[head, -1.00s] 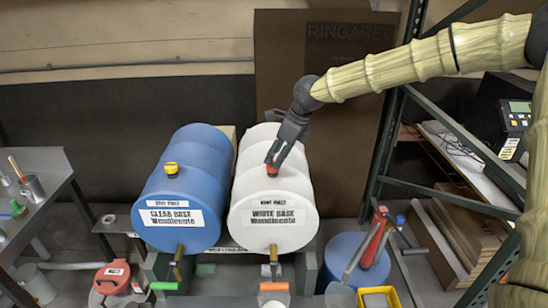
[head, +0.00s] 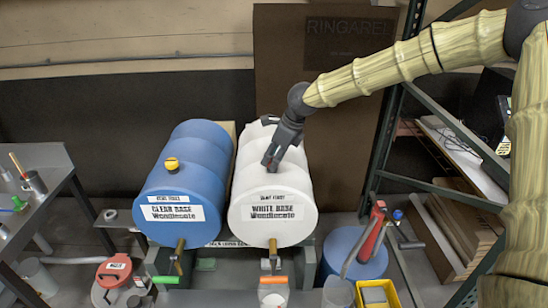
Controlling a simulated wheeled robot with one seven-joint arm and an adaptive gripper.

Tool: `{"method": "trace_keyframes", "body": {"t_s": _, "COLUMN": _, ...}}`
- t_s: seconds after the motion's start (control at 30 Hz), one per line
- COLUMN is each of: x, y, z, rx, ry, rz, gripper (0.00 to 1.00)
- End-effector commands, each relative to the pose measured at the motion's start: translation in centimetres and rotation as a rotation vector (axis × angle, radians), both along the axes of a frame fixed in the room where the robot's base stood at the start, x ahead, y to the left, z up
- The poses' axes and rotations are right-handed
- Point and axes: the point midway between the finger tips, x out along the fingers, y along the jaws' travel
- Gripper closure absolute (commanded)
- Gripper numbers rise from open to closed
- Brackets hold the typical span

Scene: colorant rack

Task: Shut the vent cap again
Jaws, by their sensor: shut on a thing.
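The white drum (head: 300,185), labelled White Base, lies on its side beside the blue drum (head: 168,190), labelled Clear Base. My gripper (head: 270,161) points down at the top front of the white drum, its fingers shut on the vent cap there. The fingers hide the cap almost fully, so I cannot tell how it sits on its vent. The blue drum carries a yellow cap (head: 172,164) on its top front.
Below the drums are taps with a green handle (head: 165,280) and an orange handle (head: 273,279). A green metal rack (head: 440,130) stands at the right. A red-handled tool (head: 372,230) stands over a blue drum, near a yellow bin (head: 392,290).

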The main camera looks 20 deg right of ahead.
Motion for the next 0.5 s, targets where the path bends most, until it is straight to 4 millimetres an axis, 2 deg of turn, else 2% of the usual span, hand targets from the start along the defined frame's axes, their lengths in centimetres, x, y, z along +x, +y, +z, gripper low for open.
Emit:
{"method": "trace_keyframes", "body": {"t_s": 0.27, "x": 0.0, "y": 0.0, "z": -0.15, "rx": -0.001, "ry": -0.001, "rz": -0.036, "gripper": 0.88}}
{"method": "trace_keyframes", "body": {"t_s": 0.5, "x": -0.03, "y": 0.04, "z": -0.26, "rx": -0.002, "ry": -0.002, "rz": -0.155, "gripper": 0.88}}
